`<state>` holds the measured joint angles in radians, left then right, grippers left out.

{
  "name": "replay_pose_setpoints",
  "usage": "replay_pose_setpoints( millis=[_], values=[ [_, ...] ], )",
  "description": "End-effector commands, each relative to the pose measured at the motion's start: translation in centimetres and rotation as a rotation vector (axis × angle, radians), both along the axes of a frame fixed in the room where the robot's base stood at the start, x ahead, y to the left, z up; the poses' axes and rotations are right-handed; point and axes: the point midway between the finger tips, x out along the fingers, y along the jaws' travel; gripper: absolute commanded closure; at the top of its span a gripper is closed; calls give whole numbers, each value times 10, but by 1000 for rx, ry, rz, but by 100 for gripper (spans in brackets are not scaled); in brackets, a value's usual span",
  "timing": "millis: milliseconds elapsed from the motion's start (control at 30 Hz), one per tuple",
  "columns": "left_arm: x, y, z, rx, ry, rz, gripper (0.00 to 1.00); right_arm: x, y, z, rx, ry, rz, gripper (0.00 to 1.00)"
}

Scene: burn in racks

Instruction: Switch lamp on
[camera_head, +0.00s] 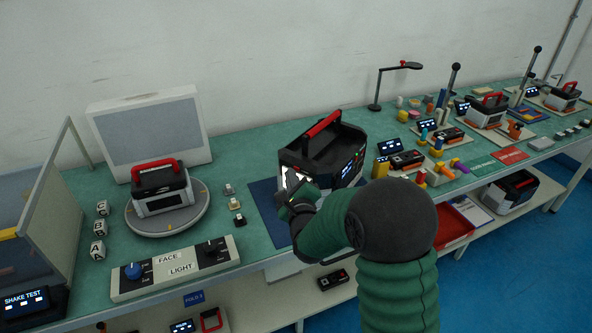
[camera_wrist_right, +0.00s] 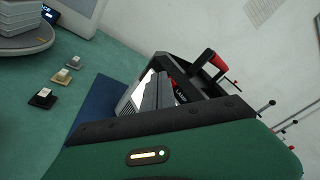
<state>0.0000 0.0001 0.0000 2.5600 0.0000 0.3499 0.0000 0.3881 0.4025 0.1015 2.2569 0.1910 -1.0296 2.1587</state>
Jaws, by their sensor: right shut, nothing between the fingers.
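A pale control box (camera_head: 175,268) lies at the front left of the green bench, with a blue knob (camera_head: 133,270) by the label FACE and a small dark switch (camera_head: 211,248) by the label LIGHT. A white framed panel (camera_head: 150,130) with a grey face stands behind it and shows no clear glow. A black desk lamp (camera_head: 400,66) stands farther back. My right gripper (camera_head: 291,199) is shut and empty, to the right of the control box and apart from it, in front of a black case. In the right wrist view the control box is out of sight. My left gripper is not in view.
The black case with a red handle (camera_head: 322,125) stands on a blue mat (camera_head: 266,200). Another red-handled case (camera_head: 160,190) sits on a round grey turntable (camera_head: 140,226). Several small switch blocks (camera_wrist_right: 63,76) lie between.

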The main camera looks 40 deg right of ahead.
Motion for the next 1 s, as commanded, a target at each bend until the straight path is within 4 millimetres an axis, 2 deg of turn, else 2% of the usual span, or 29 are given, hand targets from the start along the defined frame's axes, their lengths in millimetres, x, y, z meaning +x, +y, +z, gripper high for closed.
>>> replay_pose_setpoints(
  millis=[367, 800, 1000],
  values=[
    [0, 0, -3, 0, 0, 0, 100, -2, 7, 0, 1, -1, 1, 100],
    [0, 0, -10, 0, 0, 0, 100, -17, 55, 0, 1, -2, 3, 100],
    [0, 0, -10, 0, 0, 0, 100, -21, 64, 0, 0, 1, 1, 100]
  ],
)
